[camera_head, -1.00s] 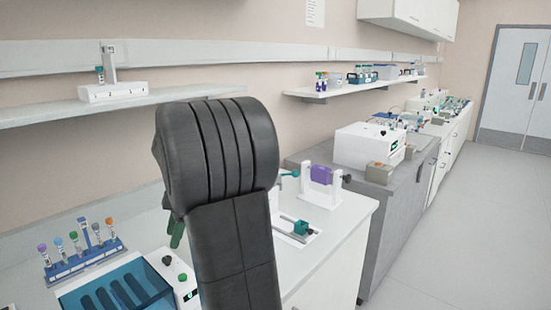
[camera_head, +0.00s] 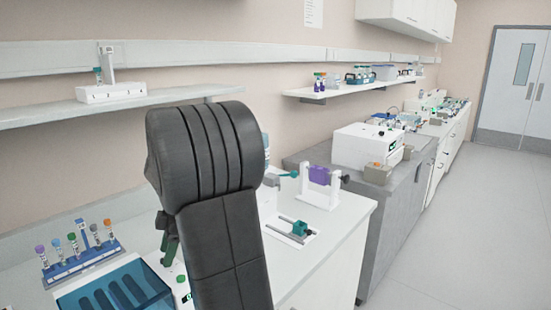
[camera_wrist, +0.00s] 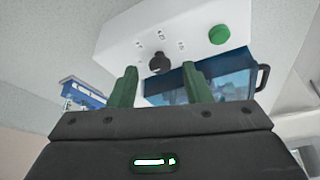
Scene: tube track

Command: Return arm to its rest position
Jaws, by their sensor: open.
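My arm stands in the middle foreground of the head view, its dark padded links covering part of the bench. My gripper (camera_wrist: 160,88) shows in the wrist view with two green fingers spread apart and nothing between them. Beyond the fingers is a white device (camera_wrist: 175,30) with a green button, a black knob and a blue see-through lid. In the head view the gripper is mostly hidden behind my arm; a green part of it shows at the arm's left edge. The same blue-lidded device (camera_head: 115,290) is at the lower left.
A blue rack (camera_head: 82,262) with several capped tubes stands behind the blue-lidded device. A white stand with a purple block (camera_head: 320,177) is right of my arm. A wall shelf (camera_head: 120,108) holds a small white device (camera_head: 110,92). The floor at right (camera_head: 460,230) is clear.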

